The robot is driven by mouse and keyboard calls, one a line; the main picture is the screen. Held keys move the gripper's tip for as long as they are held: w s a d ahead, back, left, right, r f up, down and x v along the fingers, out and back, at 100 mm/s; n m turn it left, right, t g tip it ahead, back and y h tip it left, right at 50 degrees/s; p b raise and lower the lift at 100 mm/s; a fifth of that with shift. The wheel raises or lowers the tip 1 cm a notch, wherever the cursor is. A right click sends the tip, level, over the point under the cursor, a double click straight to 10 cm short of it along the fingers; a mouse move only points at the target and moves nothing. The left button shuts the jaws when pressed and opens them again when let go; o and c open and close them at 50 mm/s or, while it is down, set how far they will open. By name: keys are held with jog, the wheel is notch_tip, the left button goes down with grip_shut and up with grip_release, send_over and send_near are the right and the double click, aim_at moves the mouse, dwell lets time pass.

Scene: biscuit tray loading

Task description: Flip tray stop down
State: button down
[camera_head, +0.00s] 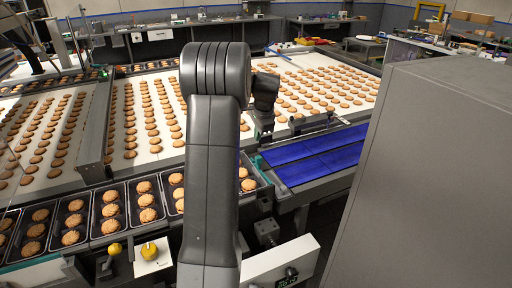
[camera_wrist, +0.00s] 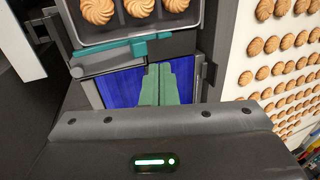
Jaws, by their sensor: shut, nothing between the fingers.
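The tray stop looks to be the teal bar (camera_wrist: 112,53) in the wrist view, lying across the lane at the edge of a dark tray (camera_wrist: 172,29) of biscuits. A bit of teal also shows in the head view (camera_head: 258,161) at the lane's end. I cannot tell whether the stop is raised or lowered. My gripper (camera_wrist: 164,68) has green fingers that are shut and empty. They show over the blue belt (camera_wrist: 122,86), just beside the right end of the teal bar; contact is unclear. In the head view my arm hides much of this spot.
Blue panels (camera_head: 312,155) lie right of the lane in the head view. A large grey cabinet (camera_head: 430,170) stands at the right. White belts (camera_head: 148,160) carry rows of biscuits behind. Filled trays line the front left, near a yellow knob (camera_head: 149,250).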

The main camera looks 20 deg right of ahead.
jog(key=v, duration=0.5)
jog(key=shift+f, duration=0.1)
jog(key=p+x, duration=0.2)
jog(key=x, duration=1.1)
jog(key=shift+f, duration=0.3)
jog(key=shift+s+r, duration=0.1)
jog(key=shift+r, duration=0.1)
